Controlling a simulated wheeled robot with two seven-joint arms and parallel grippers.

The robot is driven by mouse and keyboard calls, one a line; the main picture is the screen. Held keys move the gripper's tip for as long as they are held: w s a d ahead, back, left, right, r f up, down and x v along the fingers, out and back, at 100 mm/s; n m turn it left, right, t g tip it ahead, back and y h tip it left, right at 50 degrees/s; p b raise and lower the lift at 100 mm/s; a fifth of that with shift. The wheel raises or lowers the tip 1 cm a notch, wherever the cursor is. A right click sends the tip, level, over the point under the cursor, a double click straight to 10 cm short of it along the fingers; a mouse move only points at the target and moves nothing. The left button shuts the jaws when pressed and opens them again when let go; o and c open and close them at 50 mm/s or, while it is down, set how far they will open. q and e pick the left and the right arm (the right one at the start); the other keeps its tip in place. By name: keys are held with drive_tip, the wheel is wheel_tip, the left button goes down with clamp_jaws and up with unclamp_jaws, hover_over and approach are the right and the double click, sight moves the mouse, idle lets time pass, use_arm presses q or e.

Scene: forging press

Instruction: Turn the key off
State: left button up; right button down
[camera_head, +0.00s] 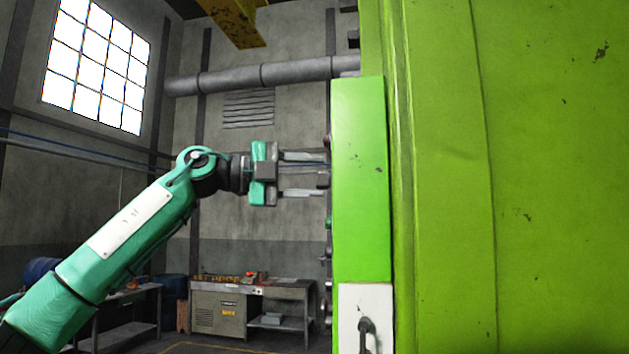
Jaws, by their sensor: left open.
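My left gripper (303,173) is level, with its fingers pointing right at the edge of the green panel. Its fingers are apart, one above the other, and nothing shows held between them. The green control panel (360,180) is seen almost side-on. Small knobs or buttons (327,257) stick out along its left edge, at and below the fingertips. I cannot tell which of them is the key, as the panel's face is turned away from view. I cannot tell whether the fingertips touch anything there. My right gripper is not in view.
The large green press body (540,180) fills the right side. A white plate with a dark handle (366,335) sits below the panel. A workbench (225,308) stands at the back, with a barrel (40,270) at the left.

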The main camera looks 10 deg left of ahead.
use_arm(q)
drive_tip(key=b+v, duration=0.5)
drive_tip(key=v, duration=0.7)
drive_tip(key=shift+a, duration=0.3)
